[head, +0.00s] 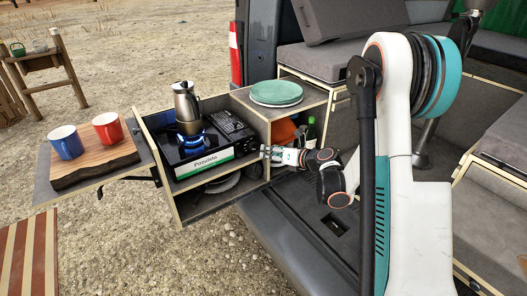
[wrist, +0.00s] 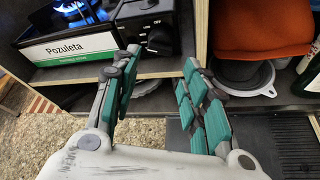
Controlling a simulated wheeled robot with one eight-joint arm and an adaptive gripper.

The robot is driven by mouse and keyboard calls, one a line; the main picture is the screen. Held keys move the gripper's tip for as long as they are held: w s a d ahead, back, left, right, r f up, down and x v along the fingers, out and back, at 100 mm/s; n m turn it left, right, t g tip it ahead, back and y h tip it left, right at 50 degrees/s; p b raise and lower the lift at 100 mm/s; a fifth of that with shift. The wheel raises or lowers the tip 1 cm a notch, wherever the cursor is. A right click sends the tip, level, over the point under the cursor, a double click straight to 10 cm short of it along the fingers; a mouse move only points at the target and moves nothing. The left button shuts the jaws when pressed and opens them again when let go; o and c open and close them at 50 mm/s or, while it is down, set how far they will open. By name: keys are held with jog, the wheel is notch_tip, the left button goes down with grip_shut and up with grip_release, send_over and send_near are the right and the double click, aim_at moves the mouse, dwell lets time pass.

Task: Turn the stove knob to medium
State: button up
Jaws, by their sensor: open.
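The black camping stove (head: 213,148) with a "Pozuleta" label sits in the pulled-out drawer unit, its burner lit with a blue flame. The stove knob (wrist: 160,39) is black, on the stove's front panel to the right of the label in the wrist view, under "OFF" lettering. My gripper (wrist: 162,58) is open, its teal-padded fingers spread below and to either side of the knob, with nothing between them. I cannot tell from the wrist view how far the fingertips are from the knob. In the head view my gripper (head: 265,153) is at the stove's right end.
A metal coffee pot (head: 186,104) stands over the flame. Green plates (head: 276,93) lie on the shelf to the right. An orange item (wrist: 262,27) and a green bottle (head: 311,133) are in the compartment below. Two mugs stand on a wooden board (head: 95,160) at left.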

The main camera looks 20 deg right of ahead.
jog(key=shift+v, duration=2)
